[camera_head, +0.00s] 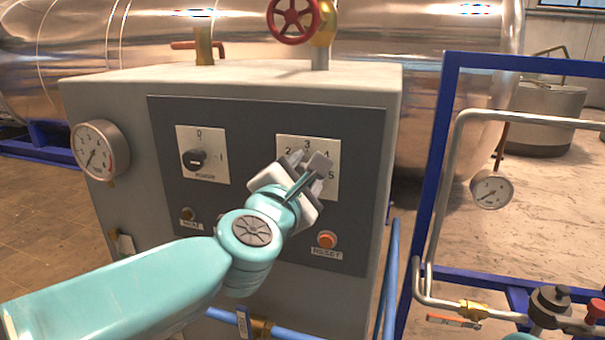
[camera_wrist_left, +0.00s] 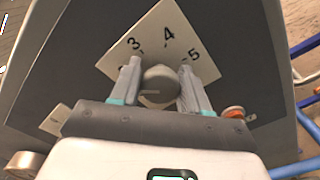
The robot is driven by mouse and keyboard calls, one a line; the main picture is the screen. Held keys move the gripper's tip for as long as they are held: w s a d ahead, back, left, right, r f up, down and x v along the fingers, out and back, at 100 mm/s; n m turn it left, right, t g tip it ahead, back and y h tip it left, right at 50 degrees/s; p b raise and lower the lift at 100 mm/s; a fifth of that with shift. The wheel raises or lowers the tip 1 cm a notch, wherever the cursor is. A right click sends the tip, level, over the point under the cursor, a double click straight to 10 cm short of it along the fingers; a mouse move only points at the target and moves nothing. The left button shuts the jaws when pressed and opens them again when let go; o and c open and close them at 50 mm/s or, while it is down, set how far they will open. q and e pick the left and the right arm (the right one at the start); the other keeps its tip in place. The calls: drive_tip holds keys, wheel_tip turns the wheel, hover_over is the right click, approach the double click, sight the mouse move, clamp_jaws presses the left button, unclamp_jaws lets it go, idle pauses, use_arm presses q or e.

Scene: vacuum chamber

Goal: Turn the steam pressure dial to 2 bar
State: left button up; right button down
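The steam pressure dial's white scale plate (camera_head: 330,185) is on the cabinet's dark front panel, right of centre. A pale line on the knob points left; the number there is hidden.
A power switch (camera_head: 196,158) is left of the dial. An orange reset button (camera_head: 326,240) is just below it. A round gauge (camera_head: 100,150) is at the cabinet's left. A blue frame (camera_head: 440,150) with pipes and another gauge (camera_head: 491,190) stands at right.

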use_arm(q)
drive_tip(key=shift+o, duration=1.1)
drive_tip(key=shift+s+r, duration=0.1)
drive_tip(key=shift+r, duration=0.05)
drive_tip(key=shift+s, duration=0.15)
drive_tip(key=b+v, duration=0.1)
drive_tip(key=v, duration=1.5)
